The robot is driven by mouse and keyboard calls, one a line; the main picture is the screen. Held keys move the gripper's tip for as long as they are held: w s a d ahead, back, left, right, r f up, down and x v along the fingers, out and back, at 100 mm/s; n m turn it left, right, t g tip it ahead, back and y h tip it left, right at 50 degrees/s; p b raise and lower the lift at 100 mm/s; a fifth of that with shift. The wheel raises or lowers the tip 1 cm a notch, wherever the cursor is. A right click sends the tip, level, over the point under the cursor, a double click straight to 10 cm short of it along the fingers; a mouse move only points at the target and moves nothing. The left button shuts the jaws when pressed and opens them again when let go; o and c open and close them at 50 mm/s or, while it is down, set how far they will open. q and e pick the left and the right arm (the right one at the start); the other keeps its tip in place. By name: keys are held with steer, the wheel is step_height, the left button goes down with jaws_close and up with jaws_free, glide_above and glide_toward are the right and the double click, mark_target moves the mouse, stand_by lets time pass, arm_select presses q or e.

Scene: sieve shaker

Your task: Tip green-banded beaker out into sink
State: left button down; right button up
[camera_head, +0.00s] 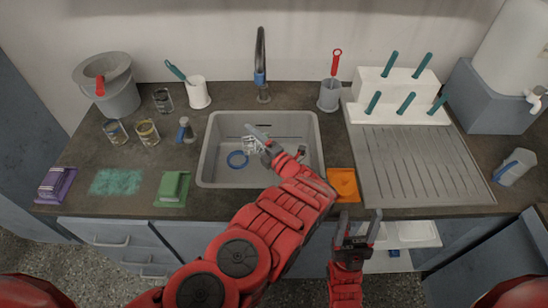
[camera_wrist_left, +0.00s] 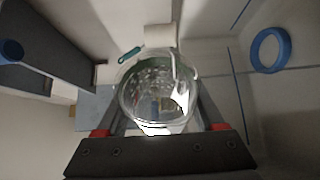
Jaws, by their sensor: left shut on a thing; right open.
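The green-banded beaker (camera_head: 250,146) is clear glass and hangs over the sink (camera_head: 205,170). My left gripper (camera_head: 276,146) is shut on the beaker. In the left wrist view the beaker (camera_wrist_left: 158,95) sits between the two fingers of the gripper (camera_wrist_left: 160,112), with a greenish tint along its side. The beaker looks tilted in the head view; its exact angle and any contents are hard to tell. My right gripper (camera_head: 357,232) is open and empty, in front of the counter's edge.
Several glass beakers (camera_head: 147,132) stand on the left counter. A green sponge (camera_head: 173,188) and orange cloth (camera_head: 343,184) flank the sink. A drying rack (camera_head: 420,165) is at right.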

arm_select(q)
steer(key=n+p, duration=0.1)
steer(key=p, duration=0.4)
steer(key=shift+a+r, duration=0.1)
steer(key=shift+r, duration=0.25)
steer(key=shift+s+a+f+n+g+h, duration=0.15)
steer(key=shift+f+n+h, duration=0.1)
steer(key=shift+f, duration=0.25)
steer(key=shift+a+f+n+g+h, duration=0.15)
steer(key=shift+f+h, duration=0.1)
steer(key=shift+f, duration=0.35)
steer(key=s+a+f+n+h+p, duration=0.1)
steer(key=a+f+n+h+p, duration=0.2)
steer(key=p, duration=1.2)
steer(key=shift+a+f+n+g+h, duration=0.25)
steer(key=shift+a+n+h, duration=0.85)
steer(key=shift+n+h, duration=2)
